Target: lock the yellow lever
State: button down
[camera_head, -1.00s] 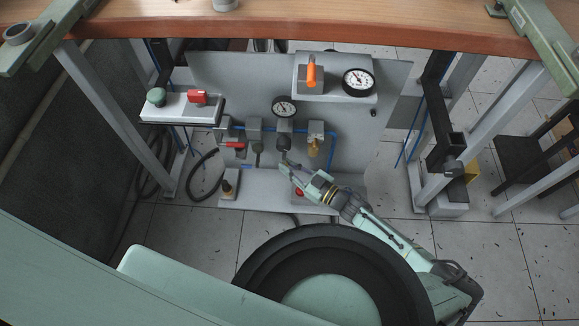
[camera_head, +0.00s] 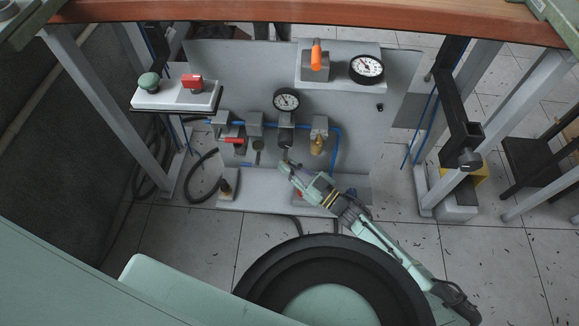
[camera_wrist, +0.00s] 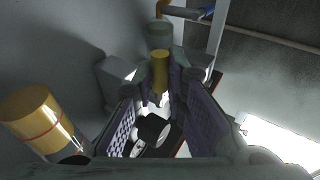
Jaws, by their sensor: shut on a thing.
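My gripper (camera_head: 286,167) reaches up to the lower part of the grey panel, just below a dark regulator knob (camera_head: 286,146). In the wrist view a small yellow cylindrical piece (camera_wrist: 160,68) sits between my fingertips (camera_wrist: 160,88), which are shut on it; it looks like the yellow lever. In the head view my gripper hides this piece, so its angle cannot be told. A larger yellow cylinder with a red ring (camera_wrist: 38,117) stands left of my fingers in the wrist view, outside the grip.
The panel carries a gauge (camera_head: 286,99), a brass part (camera_head: 318,146), a red-handled valve (camera_head: 233,140) and blue tubing. Above are an orange lever (camera_head: 316,52) and another gauge (camera_head: 366,68). A box with green and red buttons (camera_head: 177,95) is at left. The bench (camera_head: 290,22) overhangs.

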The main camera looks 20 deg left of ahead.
jog(key=c, duration=1.6)
grip_release()
jog(key=v, duration=1.2)
